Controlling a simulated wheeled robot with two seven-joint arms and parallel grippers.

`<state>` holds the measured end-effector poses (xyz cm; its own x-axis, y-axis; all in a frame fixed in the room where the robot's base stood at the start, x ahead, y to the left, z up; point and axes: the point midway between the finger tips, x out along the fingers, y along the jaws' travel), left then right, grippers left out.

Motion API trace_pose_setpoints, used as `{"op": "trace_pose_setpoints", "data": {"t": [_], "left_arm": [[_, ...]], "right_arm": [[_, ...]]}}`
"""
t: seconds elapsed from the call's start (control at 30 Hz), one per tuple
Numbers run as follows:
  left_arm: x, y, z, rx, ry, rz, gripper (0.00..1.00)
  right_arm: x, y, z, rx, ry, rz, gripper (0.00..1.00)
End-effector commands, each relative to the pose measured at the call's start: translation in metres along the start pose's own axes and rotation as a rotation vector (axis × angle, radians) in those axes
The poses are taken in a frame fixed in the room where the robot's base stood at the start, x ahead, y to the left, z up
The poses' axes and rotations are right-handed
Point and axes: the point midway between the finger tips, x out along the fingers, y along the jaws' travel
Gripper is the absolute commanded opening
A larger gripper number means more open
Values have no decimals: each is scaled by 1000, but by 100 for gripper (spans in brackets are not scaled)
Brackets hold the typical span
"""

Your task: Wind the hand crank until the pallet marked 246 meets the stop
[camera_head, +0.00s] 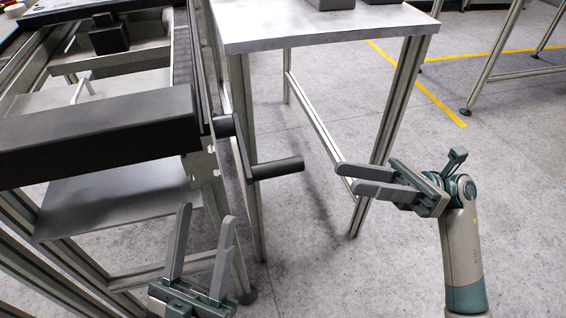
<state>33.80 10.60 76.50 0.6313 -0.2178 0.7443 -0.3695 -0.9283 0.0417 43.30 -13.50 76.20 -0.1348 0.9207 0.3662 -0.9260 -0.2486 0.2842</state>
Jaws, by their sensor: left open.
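The hand crank has a dark hub (226,125) on the side of the conveyor frame, a crank arm (243,158) hanging down from it, and a black handle (278,168) pointing right. My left gripper (206,215) is open and empty, below and left of the handle and apart from it. My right gripper (349,178) is right of the handle, with its fingers pointing left and nothing seen in them; its gap is unclear. No number 246 is legible, so I cannot tell which part is that pallet or the stop.
A dark block (108,36) sits on the conveyor, behind a wide black cover (95,132). A grey-topped table (310,27) stands behind the crank, with grey containers (331,4) at its back edge. Open floor lies to the right, with yellow lines.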

Motion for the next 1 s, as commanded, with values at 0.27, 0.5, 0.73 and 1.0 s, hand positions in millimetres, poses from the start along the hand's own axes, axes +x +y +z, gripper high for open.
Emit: {"op": "trace_pose_setpoints", "data": {"t": [0.27,0.5,0.73,1.0], "left_arm": [[-1,2,2,-5,-26,-2,47],[-7,5,9,-12,-69,-4,47],[-8,6,10,-14,-81,-2,47],[-11,8,13,-18,-97,-3,47]], "right_arm": [[50,1,1,-1,-2,3,37],[94,1,1,-1,-3,4,37],[126,0,0,-1,-2,2,37],[139,0,0,1,-2,0,37]]}}
